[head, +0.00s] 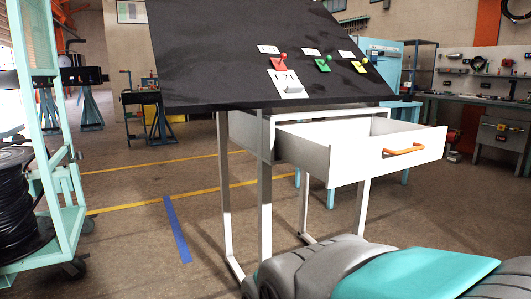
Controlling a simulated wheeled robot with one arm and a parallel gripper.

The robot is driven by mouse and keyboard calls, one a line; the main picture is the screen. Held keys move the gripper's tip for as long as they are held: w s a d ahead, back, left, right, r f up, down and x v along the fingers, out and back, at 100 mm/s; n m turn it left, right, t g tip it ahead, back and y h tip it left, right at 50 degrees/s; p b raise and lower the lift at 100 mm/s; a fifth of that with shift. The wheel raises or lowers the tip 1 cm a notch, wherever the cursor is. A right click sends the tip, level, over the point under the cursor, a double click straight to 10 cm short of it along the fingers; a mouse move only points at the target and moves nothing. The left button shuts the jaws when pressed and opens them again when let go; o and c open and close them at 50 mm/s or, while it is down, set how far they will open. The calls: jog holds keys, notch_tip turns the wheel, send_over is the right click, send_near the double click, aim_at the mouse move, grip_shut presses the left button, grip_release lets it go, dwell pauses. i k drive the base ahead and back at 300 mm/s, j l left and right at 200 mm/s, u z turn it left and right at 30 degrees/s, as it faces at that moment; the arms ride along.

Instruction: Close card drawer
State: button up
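The card drawer (361,155) is a white-fronted drawer with grey sides, pulled well out of its housing below the slanted black board. Its orange handle (403,149) is on the front face, toward the right of the picture. The housing (252,132) sits under the board on a light metal frame. The inside of the drawer shows only in part, and its contents cannot be made out. My gripper is not in view; a grey and teal part of my own body fills the bottom right, below the drawer.
The slanted black board (220,60) above carries red, green and yellow levers and white cards. A teal cart (62,170) with a black hose reel (14,200) stands at left. Workbenches line the back. Open floor lies between the cart and the frame, with a blue stripe.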

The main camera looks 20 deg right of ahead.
aim_at(339, 152)
jog(key=z, duration=1.6)
jog(key=l, duration=0.25)
jog(key=i+l, duration=0.15)
jog(key=l+z, duration=0.05)
